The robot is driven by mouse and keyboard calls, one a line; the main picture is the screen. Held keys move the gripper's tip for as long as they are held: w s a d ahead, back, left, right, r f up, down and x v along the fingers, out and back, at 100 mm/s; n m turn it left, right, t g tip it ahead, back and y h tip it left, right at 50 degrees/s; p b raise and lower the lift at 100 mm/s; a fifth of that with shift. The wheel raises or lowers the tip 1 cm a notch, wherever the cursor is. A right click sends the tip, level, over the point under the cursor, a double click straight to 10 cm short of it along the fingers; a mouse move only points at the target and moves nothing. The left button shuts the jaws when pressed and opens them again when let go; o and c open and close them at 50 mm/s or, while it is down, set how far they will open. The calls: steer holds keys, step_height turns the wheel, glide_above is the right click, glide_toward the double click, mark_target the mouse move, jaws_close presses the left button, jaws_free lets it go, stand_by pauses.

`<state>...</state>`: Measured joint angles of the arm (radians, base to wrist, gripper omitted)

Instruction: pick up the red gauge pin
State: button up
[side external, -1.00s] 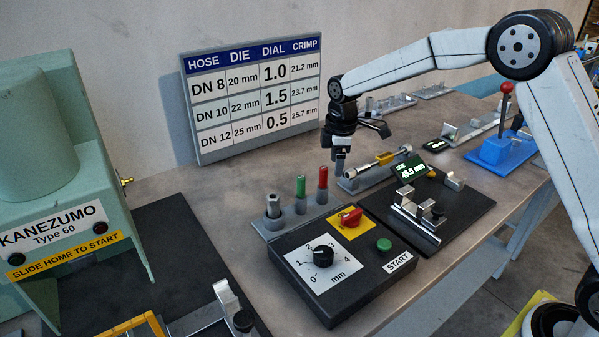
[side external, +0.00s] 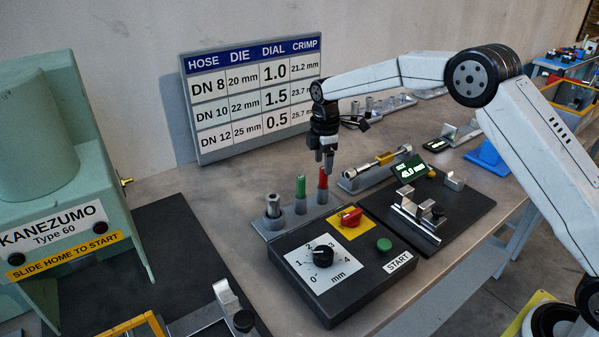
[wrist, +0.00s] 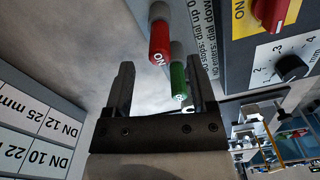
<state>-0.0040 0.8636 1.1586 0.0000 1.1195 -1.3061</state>
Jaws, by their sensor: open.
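The red gauge pin (side external: 323,180) stands upright in a grey holder at the right end of a short row. It also shows in the wrist view (wrist: 160,42), with white lettering on its end. A green pin (side external: 300,187) stands just left of it and shows in the wrist view (wrist: 178,82). My gripper (side external: 325,160) points down, close to the red pin's top in the side view. In the wrist view my gripper (wrist: 160,72) is open, with nothing held between its fingers. Whether the fingers touch the red pin cannot be told.
A grey metal pin (side external: 273,206) stands at the row's left end. A black dial box (side external: 335,275) with a red knob (side external: 350,216) sits in front. A gauge with a yellow part (side external: 385,158) lies to the right. A chart board (side external: 250,95) stands behind.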

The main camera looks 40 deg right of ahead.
mark_target(323, 187)
steer(key=shift+d+f, duration=0.1)
steer(key=shift+f, duration=2.75)
jaws_close()
